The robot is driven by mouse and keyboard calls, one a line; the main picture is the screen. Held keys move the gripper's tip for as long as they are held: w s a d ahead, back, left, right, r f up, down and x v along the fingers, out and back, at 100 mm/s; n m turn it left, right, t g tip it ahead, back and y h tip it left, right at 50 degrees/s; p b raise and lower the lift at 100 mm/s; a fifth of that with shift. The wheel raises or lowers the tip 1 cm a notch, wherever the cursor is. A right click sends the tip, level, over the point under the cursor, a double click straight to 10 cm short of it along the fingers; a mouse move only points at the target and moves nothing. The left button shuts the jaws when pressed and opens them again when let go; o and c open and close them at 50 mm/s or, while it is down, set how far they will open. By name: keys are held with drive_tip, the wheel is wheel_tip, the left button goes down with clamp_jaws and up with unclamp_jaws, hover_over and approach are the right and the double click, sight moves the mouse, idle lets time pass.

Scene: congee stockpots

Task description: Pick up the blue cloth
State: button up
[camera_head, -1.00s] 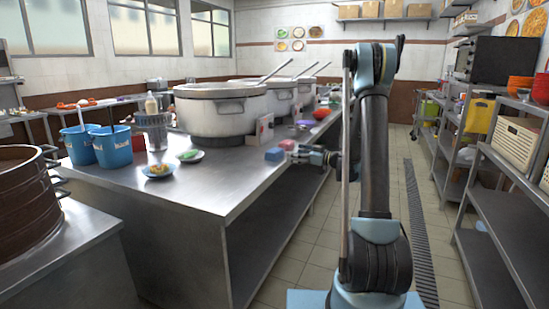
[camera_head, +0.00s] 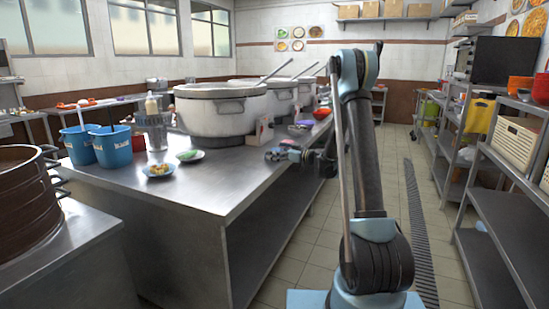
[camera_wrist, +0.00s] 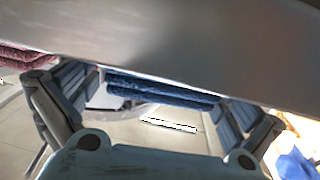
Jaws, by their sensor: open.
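The blue cloth (camera_wrist: 165,92) shows in the wrist view as a folded dark-blue strip between the two fingers of my gripper (camera_wrist: 158,106). The fingers stand wide apart, one on each side of it, and I see no clear contact. In the head view my gripper (camera_head: 277,155) is low over the right edge of the steel table. There it covers the place of the blue cloth, so I cannot make the cloth out clearly. A reddish-pink cloth (camera_wrist: 22,58) shows at the left edge of the wrist view, outside the fingers.
The steel table (camera_head: 215,190) carries large stockpots (camera_head: 220,113), blue buckets (camera_head: 112,147) and two small plates (camera_head: 160,171). A small box (camera_head: 264,128) stands behind my gripper. A red bowl (camera_head: 321,113) is farther back. The table's front is bare.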

drive_tip(key=c, duration=1)
drive_tip(key=shift+r, duration=0.1)
wheel_tip(320, 180, up, 10)
drive_tip(key=shift+f, duration=0.1)
